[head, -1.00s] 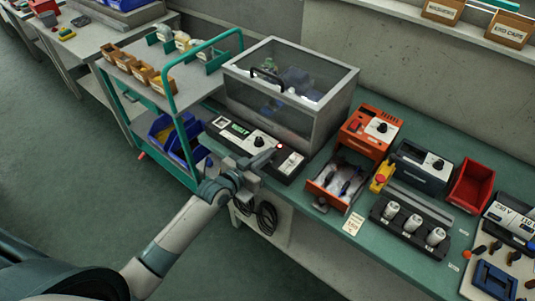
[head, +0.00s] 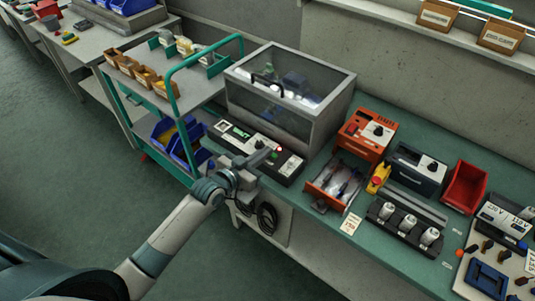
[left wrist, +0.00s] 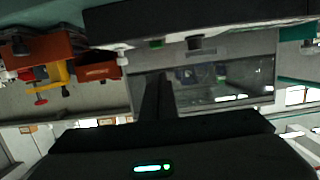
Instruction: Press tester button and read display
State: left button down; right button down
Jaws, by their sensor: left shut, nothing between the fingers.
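The tester is a grey box (head: 322,125) with a clear lid and black handle on the green bench. Along its front runs a black panel (head: 289,169) with a small display (head: 238,131) showing green, too small to read. A black knob (head: 259,143) and a red-lit button (head: 279,149) are on the panel. My left gripper (head: 269,154) is shut and empty, its tips at the panel's front side near the button. I cannot tell whether they touch it. In the left wrist view the shut fingers (left wrist: 157,98) show dark before the tester's clear window (left wrist: 225,80). My right gripper is not in view.
Right of the tester stand an orange unit (head: 366,132) with an open drawer (head: 326,199), a yellow piece with a red button (head: 378,178), a dark blue box (head: 418,168) and a red bin (head: 466,187). A green-railed cart (head: 187,78) stands at the left.

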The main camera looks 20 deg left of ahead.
pick_arm(q)
jog(key=b+v, duration=0.2)
jog(key=v, duration=0.5)
jog(key=shift+s+a+r, duration=0.2)
jog(key=shift+a+r, duration=0.05)
dwell(0.6)
